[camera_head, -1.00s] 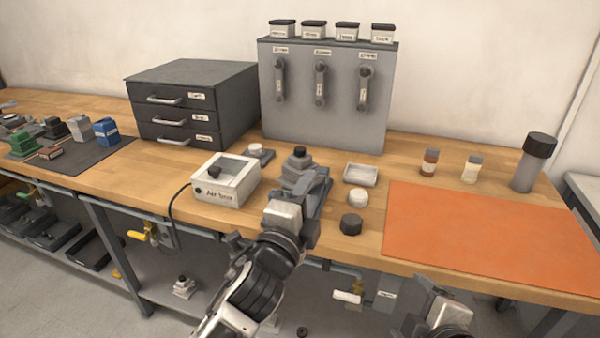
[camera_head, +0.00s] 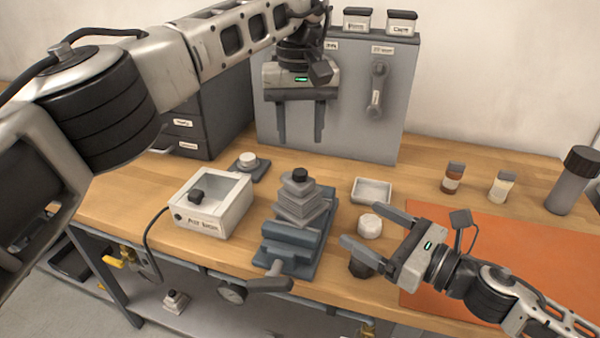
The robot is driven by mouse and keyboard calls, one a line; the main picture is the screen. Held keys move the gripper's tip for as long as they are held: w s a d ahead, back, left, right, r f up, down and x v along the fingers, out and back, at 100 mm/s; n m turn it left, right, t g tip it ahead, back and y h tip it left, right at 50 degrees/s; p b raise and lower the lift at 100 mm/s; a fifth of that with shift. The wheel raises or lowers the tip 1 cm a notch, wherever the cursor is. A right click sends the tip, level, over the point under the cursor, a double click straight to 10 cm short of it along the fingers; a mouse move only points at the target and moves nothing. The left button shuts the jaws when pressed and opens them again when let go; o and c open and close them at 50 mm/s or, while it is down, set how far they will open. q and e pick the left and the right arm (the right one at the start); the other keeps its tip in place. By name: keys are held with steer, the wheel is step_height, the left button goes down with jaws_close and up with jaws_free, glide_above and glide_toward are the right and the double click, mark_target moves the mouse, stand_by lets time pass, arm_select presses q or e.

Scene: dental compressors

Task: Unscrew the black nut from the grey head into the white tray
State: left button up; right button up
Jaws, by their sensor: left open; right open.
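The black nut (camera_head: 300,174) sits on top of the stepped grey head (camera_head: 301,203), which stands upright in a blue-grey vise (camera_head: 290,248). The small white tray (camera_head: 372,190) lies to the right of the head and looks empty. My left gripper (camera_head: 300,138) is open and empty, fingers pointing down, above and behind the head in the picture, in front of the grey panel. My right gripper (camera_head: 364,225) is open, its fingers pointing left, to the right of the vise. A white round piece (camera_head: 369,227) shows between its fingers; I cannot tell whether they touch it.
A black round piece (camera_head: 360,268) is partly hidden by my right gripper. A white open-topped box (camera_head: 211,205) with a cable stands left of the vise. Bottles (camera_head: 453,178) and a dark cylinder (camera_head: 572,182) stand at the right. The orange mat (camera_head: 520,250) is mostly clear.

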mark_target(309, 192)
arm_select(q)
steer(key=shift+w+r, duration=0.2)
steer(key=shift+w, duration=0.1)
arm_select(e)
steer(key=shift+w+a+r, duration=0.1)
steer(key=shift+w+a, duration=0.1)
steer(key=shift+w, duration=0.2)
arm_select(q)
steer(key=shift+s+r, duration=0.25)
steer(key=shift+s, duration=0.05)
arm_select(e)
steer(key=shift+a+r, duration=0.2)
steer(key=shift+a, duration=0.05)
arm_select(q)
steer(key=shift+s, duration=0.3)
arm_select(e)
steer(key=x, duration=1.4)
steer(key=shift+a, duration=0.25)
steer(key=shift+c, duration=0.3)
